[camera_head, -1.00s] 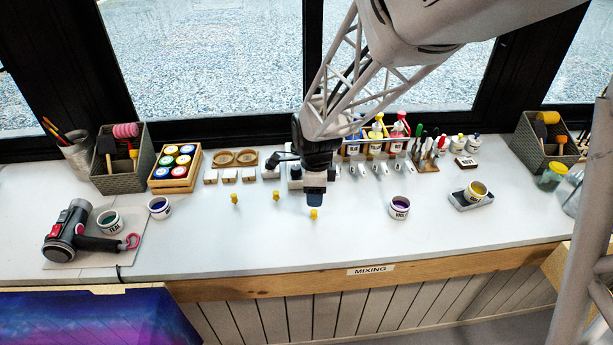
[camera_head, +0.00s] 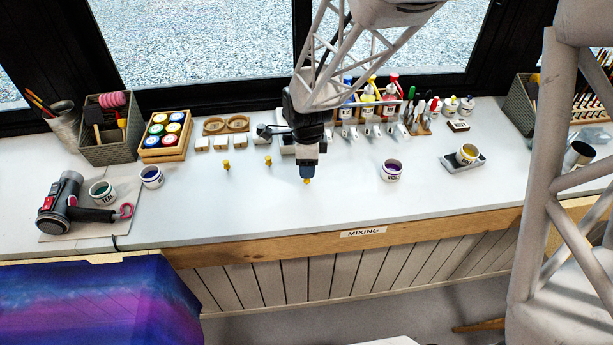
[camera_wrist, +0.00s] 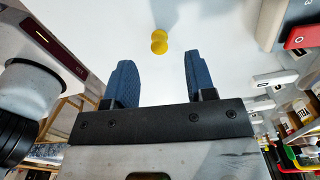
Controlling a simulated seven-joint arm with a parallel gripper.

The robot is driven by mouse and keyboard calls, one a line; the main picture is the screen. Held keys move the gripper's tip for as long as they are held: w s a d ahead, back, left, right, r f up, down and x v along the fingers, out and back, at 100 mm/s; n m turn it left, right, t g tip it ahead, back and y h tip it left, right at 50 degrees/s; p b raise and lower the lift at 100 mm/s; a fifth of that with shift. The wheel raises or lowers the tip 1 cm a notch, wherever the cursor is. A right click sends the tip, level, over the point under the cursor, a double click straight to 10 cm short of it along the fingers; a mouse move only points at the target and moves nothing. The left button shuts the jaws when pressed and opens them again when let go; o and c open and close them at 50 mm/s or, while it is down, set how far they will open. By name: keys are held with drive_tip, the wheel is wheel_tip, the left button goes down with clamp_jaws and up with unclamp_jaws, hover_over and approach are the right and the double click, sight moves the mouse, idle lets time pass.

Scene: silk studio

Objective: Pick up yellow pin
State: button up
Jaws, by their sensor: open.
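The other two are a pin at the left (camera_head: 227,165) and a pin in the middle (camera_head: 268,161). In the wrist view a yellow pin (camera_wrist: 159,41) with a rounded top lies beyond the fingertips, roughly between their lines. My gripper (camera_wrist: 158,75) is open, its two blue fingers apart with nothing between them.
Small white blocks (camera_head: 219,143) line the back. A bottle rack (camera_head: 366,110) stands behind my gripper. The counter front (camera_head: 270,215) is clear.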

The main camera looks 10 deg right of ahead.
drive_tip(key=shift+f, duration=2.5)
clamp_jaws()
drive_tip(key=shift+r, duration=0.15)
drive_tip(key=shift+r, duration=0.9)
drive_tip(key=shift+s+r, duration=0.25)
drive_tip(key=shift+r, duration=0.55)
drive_tip(key=s+d+r, duration=0.1)
drive_tip(key=s+d, duration=0.1)
drive_tip(key=s, duration=1.3)
drive_tip(key=shift+s+d+r, duration=0.15)
drive_tip(key=shift+d+r, duration=0.05)
drive_tip(key=shift+d, duration=0.2)
